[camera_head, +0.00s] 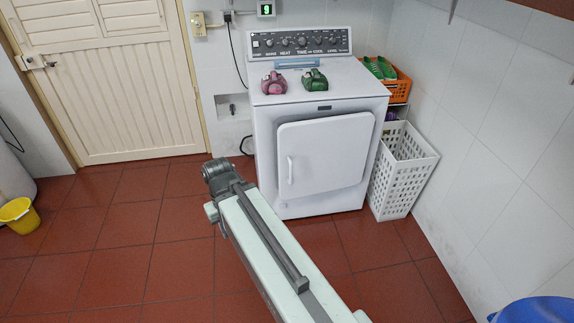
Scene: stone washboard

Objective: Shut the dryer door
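The white dryer (265,140) stands against the back wall. Its dryer door (330,150) is a white panel on the front, with a white handle (290,170) near its left edge. The door seems to stand slightly out from the dryer front, with an edge showing below it; I cannot tell how wide the gap is. My arm reaches up from the bottom of the picture. Its dark grey end, my gripper (217,172), is left of the dryer and appears apart from the door. No fingers can be made out, and nothing is seen held.
A white laundry basket (402,170) stands right of the dryer, close to the tiled wall. A yellow bucket (18,215) is at far left, a blue tub (535,310) at bottom right. Red floor tiles in front are clear.

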